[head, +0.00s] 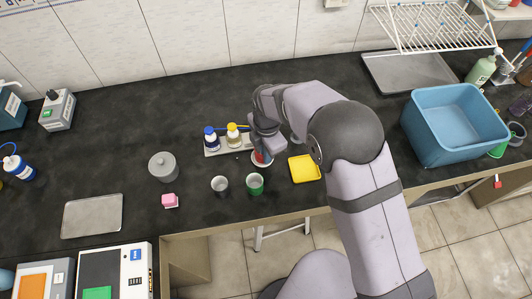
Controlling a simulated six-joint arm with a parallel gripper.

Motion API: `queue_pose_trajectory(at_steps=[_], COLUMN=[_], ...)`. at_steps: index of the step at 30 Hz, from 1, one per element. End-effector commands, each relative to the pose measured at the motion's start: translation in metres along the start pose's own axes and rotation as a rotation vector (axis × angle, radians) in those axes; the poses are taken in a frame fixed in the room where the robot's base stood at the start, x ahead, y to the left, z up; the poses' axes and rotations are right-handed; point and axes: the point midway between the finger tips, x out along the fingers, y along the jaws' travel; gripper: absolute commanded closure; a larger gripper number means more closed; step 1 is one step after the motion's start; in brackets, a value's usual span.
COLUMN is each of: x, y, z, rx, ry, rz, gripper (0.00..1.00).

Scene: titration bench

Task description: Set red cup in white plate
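The red cup (259,157) shows as a small red patch just below my gripper. The white plate (262,165) shows as a pale rim around the cup's lower part. The cup appears to be over or in the plate; I cannot tell whether it touches it. My gripper (263,147) is right at the cup, pointing down. The fingers are small and partly hidden by my wrist, so I cannot tell whether they are shut on the cup.
A green cup (255,184) and a grey cup (220,185) stand in front. A yellow tray (305,169) is to the right. A blue bin (455,125) is far right. The left counter has free room.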

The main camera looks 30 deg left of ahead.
Motion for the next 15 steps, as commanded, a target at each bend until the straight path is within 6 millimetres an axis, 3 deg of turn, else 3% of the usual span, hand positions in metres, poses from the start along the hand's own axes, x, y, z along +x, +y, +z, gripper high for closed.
queue_pose_trajectory(at_steps=[8, 11, 15], x=[0.0020, 0.0019, 0.0019], y=[0.0000, 0.0000, 0.0000], z=[0.0000, 0.0000, 0.0000], rx=[0.000, 0.000, 0.000], ry=[0.000, 0.000, 0.000], rz=[0.000, 0.000, 0.000], gripper=[1.00, 0.77, 0.74])
